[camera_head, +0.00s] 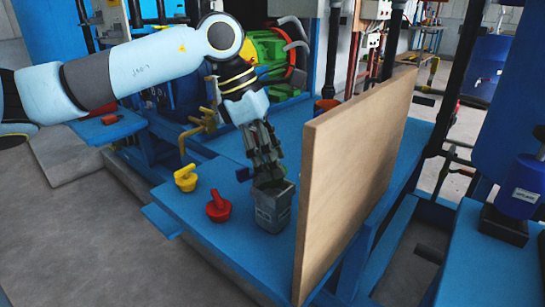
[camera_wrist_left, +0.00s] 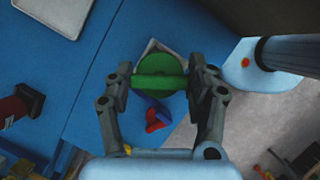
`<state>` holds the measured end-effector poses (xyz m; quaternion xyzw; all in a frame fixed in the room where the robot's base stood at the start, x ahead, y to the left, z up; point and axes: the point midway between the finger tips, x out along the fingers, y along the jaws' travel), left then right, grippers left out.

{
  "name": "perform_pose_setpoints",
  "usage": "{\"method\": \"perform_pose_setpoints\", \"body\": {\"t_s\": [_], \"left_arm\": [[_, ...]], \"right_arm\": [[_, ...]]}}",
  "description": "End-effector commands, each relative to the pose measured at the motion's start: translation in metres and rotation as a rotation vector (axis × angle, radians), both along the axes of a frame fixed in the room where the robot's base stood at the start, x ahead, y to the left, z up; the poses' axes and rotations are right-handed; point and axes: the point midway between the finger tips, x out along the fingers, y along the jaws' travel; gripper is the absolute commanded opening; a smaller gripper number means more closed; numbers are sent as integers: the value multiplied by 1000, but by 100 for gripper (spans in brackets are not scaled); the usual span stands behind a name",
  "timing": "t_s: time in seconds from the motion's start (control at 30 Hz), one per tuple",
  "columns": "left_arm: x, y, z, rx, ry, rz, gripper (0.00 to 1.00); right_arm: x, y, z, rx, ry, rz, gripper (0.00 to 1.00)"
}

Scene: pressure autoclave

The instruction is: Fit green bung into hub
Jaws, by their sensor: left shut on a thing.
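The green bung (camera_wrist_left: 160,72) is a round disc with a raised bar across it. In the left wrist view, my left gripper (camera_wrist_left: 160,80) is shut on that bar from both sides. In the head view, my left gripper (camera_head: 267,172) points down at the open top of the grey hub (camera_head: 272,212), and the fingers hide the bung. A pale edge of the hub (camera_wrist_left: 150,47) shows behind the green disc in the wrist view. I cannot tell whether the bung is inside the hub or just above it. My right gripper is not in view.
A red bung (camera_head: 218,207) and a yellow bung (camera_head: 186,178) stand on the blue bench (camera_head: 255,265) left of the hub. A tall wooden board (camera_head: 350,170) stands close on the hub's right.

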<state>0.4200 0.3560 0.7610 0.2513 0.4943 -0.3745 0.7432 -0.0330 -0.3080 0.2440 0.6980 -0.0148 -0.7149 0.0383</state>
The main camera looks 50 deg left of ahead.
Motion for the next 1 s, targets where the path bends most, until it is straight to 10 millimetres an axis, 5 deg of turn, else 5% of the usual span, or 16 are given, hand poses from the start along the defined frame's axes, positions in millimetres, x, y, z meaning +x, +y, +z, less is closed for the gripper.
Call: {"method": "perform_pose_setpoints", "body": {"t_s": [1.0], "left_arm": [[0, -2, -1, 0, 0, 0, 24]], "right_arm": [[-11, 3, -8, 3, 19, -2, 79]]}}
